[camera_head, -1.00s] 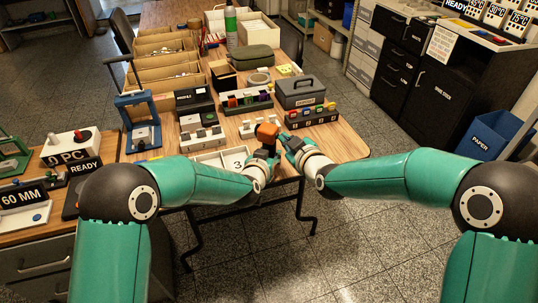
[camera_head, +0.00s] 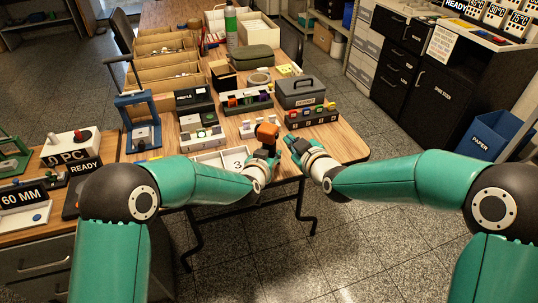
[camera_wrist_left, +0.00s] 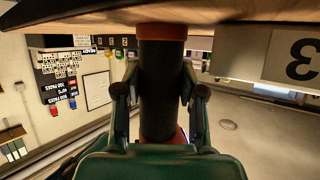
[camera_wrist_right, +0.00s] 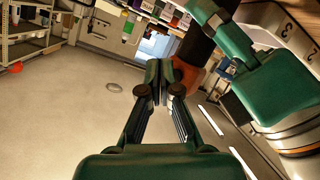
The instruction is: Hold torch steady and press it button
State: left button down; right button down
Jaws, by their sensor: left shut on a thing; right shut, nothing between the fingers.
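The torch (camera_head: 267,131) has a black body and an orange end, and is near the table's front edge. My left gripper (camera_head: 264,150) is shut on its body. In the left wrist view the dark torch body (camera_wrist_left: 160,85) stands between the two fingers, with an orange band at one end. My right gripper (camera_head: 289,143) is shut and empty, just right of the torch. In the right wrist view its closed fingertips (camera_wrist_right: 158,75) are beside the torch's orange part (camera_wrist_right: 187,78). I cannot see the button or tell whether the fingertips touch the torch.
A white compartment tray marked 3 (camera_head: 238,155) lies just left of the torch. A grey lidded box (camera_head: 296,92) and a dark rack with coloured blocks (camera_head: 312,117) stand behind my right gripper. The table's right front corner (camera_head: 350,152) is bare.

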jog(key=shift+s+d, duration=0.4)
jog(key=shift+d, duration=0.45)
jog(key=shift+s+d, duration=0.4)
jog(key=shift+d, duration=0.45)
jog(key=shift+s+d, duration=0.4)
jog(key=shift+d, duration=0.45)
pick_arm(q)
jog(key=c, duration=0.6)
grip_release()
